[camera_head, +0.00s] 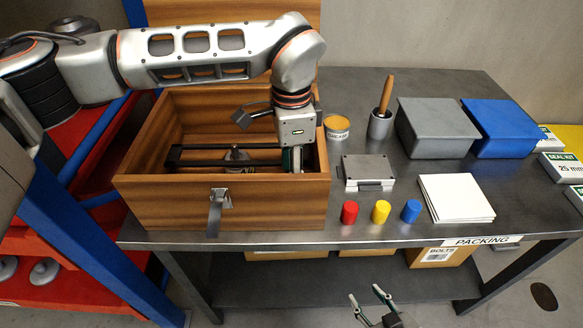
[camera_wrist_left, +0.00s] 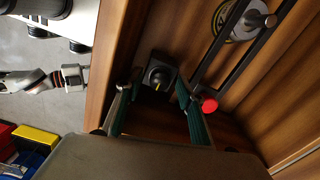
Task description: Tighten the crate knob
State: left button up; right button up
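The wooden crate (camera_head: 267,208) stands open at the left of the table. My left gripper (camera_head: 292,160) reaches down into its right end. A red round knob (camera_wrist_left: 208,104) shows beside the right finger, near a dark bar. In the head view the arm hides both knobs. My right gripper (camera_head: 372,297) is open and empty, low before the table.
Dark bars (camera_head: 215,162) and a metal part (camera_head: 237,155) lie inside the crate. A metal latch (camera_head: 216,205) hangs on its front.

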pick_arm(q)
grip_shut()
